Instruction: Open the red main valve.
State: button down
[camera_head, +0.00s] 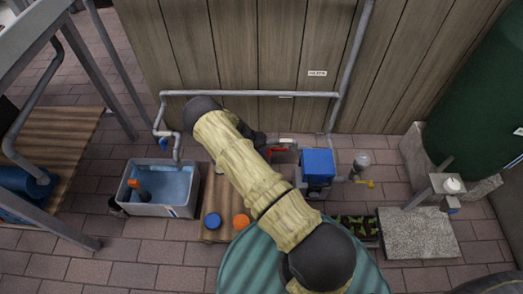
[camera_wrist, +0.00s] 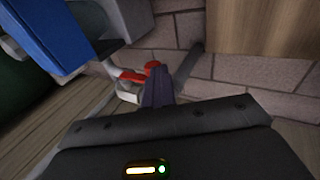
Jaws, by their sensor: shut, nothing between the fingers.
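The red main valve handle (camera_head: 278,150) shows in the head view just right of my arm, on grey pipework left of a blue-topped box (camera_head: 317,163). In the wrist view the red handle (camera_wrist: 133,76) runs sideways, with a rounded red end (camera_wrist: 152,65) at my fingertips. My gripper (camera_wrist: 157,84) is shut and empty, its dark fingers pointing at that end. I cannot tell whether they touch it. In the head view my arm hides most of the gripper and part of the pipework around the valve.
A yellow tap handle (camera_head: 369,183) sits right of the blue box. A water-filled tub (camera_head: 133,205) and a wooden board (camera_head: 208,232) with blue and orange caps stand left. A plank wall (camera_head: 285,60) closes the back. A green tank (camera_head: 480,100) stands right.

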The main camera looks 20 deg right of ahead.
jog(key=shift+s+d+f, duration=0.15)
jog(key=shift+s+d, duration=0.05)
jog(key=shift+d, duration=0.25)
jog(key=shift+s+d+f, duration=0.15)
jog(key=shift+s+d, duration=0.05)
jog(key=shift+d, duration=0.25)
jog(key=w+a+r+p, duration=0.3)
jog(key=a+r+p, duration=0.2)
jog(key=a+r, duration=0.5)
jog(key=shift+w+a+r, duration=0.15)
jog(key=shift+w+a, duration=0.1)
jog(key=shift+a, duration=0.5)
